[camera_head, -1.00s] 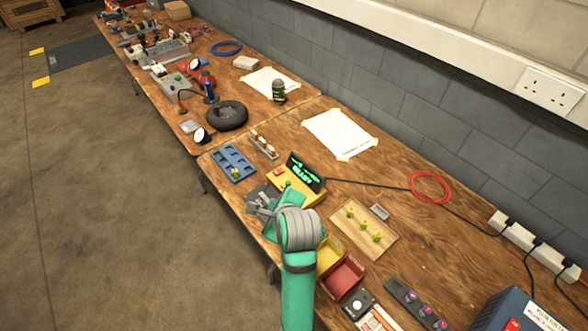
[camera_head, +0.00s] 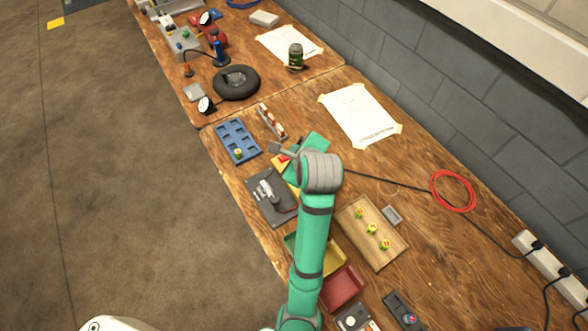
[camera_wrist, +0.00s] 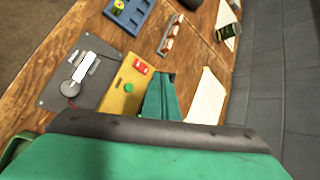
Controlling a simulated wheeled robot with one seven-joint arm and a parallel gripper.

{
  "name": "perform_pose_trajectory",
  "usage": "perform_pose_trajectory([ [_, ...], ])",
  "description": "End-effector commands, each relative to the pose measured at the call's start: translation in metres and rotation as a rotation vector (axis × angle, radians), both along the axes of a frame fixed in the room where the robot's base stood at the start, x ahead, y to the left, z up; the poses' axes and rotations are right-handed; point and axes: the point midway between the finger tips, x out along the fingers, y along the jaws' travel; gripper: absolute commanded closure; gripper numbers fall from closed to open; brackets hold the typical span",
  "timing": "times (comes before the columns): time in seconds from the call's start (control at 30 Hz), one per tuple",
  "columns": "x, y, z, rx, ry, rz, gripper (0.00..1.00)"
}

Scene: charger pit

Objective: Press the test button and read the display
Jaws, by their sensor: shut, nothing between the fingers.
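The yellow tester box (camera_wrist: 119,98) lies on the bench, with a round green button (camera_wrist: 129,87) and a red switch (camera_wrist: 140,68) on its top in the wrist view. In the head view my arm and hand cover most of the box; only bits of yellow (camera_head: 291,178) show. Its display cannot be read in either present view.
A wooden board with yellow-green pieces (camera_head: 371,232) lies to the right. Yellow and red bins (camera_head: 342,288) stand nearer. A taped paper (camera_head: 360,115) lies beyond.

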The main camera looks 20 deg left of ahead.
Motion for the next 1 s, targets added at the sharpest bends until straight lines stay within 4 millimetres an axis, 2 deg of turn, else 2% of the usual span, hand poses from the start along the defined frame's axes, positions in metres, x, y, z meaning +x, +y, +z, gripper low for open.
perform_pose_trajectory([
  [0.17, -0.001, 0.001, -0.013, 0.0, 0.003, 0.002, 1.0],
  [0.7, -0.001, 0.003, -0.076, 0.0, 0.003, 0.006, 1.0],
  [1.0, -0.001, 0.003, -0.087, -0.001, 0.001, 0.006, 1.0],
])
